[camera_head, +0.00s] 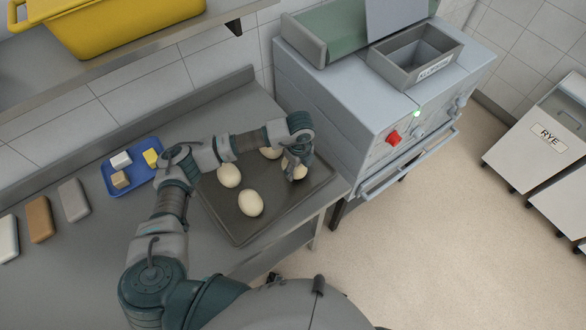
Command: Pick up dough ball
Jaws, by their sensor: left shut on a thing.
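Several pale, round dough balls lie on a dark tray on the steel counter. One dough ball (250,203) sits near the front of the tray (277,215), and another dough ball (229,175) sits at its left side. A third dough ball (271,153) is partly hidden behind my left arm. My left gripper (295,172) reaches over the right part of the tray, pointing down, and is shut on a dough ball (287,164). The fingers cover part of that ball, and I cannot tell whether it touches the tray. My right gripper is not in view.
A blue tray (110,187) with small blocks lies left of the dough tray, near several flat bars (73,200). A grey machine (340,110) with a red knob stands close on the right. A yellow crate (130,30) sits on the shelf above.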

